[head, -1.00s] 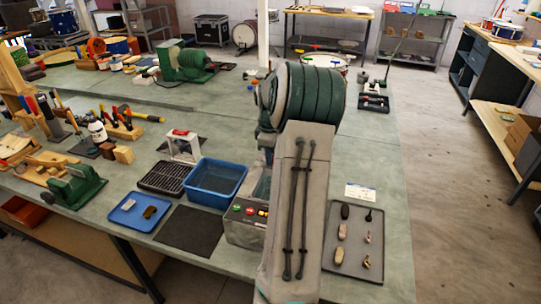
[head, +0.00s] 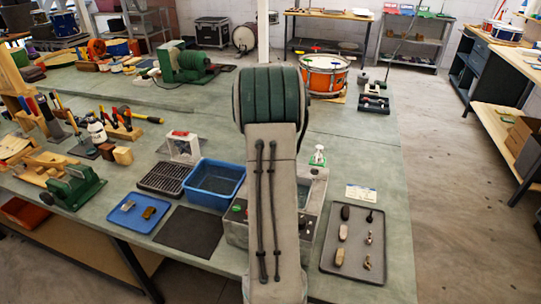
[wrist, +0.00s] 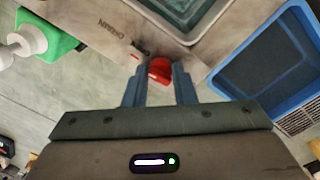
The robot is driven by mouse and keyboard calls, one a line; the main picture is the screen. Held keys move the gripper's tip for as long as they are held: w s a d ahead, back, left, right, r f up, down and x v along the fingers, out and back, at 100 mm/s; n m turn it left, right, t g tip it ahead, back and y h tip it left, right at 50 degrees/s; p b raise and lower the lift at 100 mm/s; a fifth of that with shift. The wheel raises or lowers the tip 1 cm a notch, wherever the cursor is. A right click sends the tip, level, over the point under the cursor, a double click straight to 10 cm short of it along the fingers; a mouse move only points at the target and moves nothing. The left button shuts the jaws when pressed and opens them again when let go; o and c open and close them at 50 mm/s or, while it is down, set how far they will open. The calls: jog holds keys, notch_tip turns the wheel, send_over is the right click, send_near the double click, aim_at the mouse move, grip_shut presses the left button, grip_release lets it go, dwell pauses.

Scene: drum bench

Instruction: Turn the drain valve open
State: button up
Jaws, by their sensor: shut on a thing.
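The drain valve's red handle (wrist: 159,70) shows in the wrist view, on the grey front panel (wrist: 110,25) next to lettering that seems to read DRAIN. My gripper (wrist: 160,77) has one blue-grey finger on each side of the handle and is shut on it. The grey basin unit (head: 312,190) stands on the bench in the head view, largely covered by my arm. My gripper and the red handle are hidden behind my arm there. How far the handle is turned I cannot tell.
A blue tub (head: 215,172) stands left of the basin unit; it also shows in the wrist view (wrist: 228,75). A green and white object (head: 318,156) is at the unit's far right. A tray of small parts (head: 353,247) lies to the right. A dark mat (head: 188,232) lies bare.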

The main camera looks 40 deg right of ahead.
jog(key=shift+m, duration=0.9)
jog(key=o, duration=1)
jog(key=r, duration=1.3)
jog(key=shift+w+a+r+b, duration=0.3)
jog(key=shift+a+r, duration=0.05)
jog(key=shift+r, duration=0.05)
